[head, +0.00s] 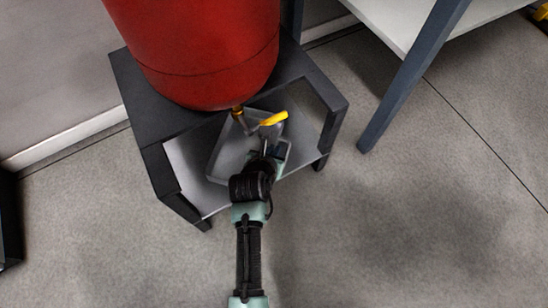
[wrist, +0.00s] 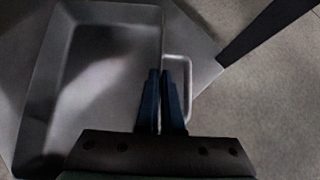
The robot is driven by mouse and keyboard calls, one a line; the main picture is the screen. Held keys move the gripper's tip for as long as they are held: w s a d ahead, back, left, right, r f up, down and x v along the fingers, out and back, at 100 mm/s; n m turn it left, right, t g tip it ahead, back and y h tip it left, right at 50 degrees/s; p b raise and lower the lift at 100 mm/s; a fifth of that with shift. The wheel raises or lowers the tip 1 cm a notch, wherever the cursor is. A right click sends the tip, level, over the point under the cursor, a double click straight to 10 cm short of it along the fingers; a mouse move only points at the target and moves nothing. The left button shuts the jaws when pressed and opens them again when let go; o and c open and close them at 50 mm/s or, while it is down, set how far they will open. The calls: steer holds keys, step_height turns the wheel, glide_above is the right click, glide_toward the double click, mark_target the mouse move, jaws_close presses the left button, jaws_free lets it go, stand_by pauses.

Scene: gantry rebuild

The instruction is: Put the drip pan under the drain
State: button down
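The grey drip pan (head: 226,158) is at the lower shelf of the dark stand, below the drain (head: 238,113) in the head view. The drain has a brass fitting and a yellow lever (head: 273,118), and comes from the base of the red drum (head: 205,50). In the wrist view the empty-looking pan (wrist: 95,85) fills the left, with a loop handle (wrist: 190,85) on its right side. My gripper (head: 268,146) is at the pan's right side. Its blue fingers (wrist: 160,75) are close together with the pan's edge between them. The contact itself is partly hidden.
The dark stand (head: 150,105) has a pale lower shelf (head: 186,160) and posts on both sides of the opening. The drum and lever hang close above my gripper. A white-topped table (head: 405,20) stands at right. The floor in front is clear.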

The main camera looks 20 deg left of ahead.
step_height(320, 180, down, 4)
steer(key=b, duration=0.3)
steer(key=shift+r, duration=0.15)
steer(key=shift+d+r, duration=0.1)
steer(key=c, duration=1.4)
jaws_free()
steer(key=o, duration=0.3)
steer(key=shift+o, duration=0.2)
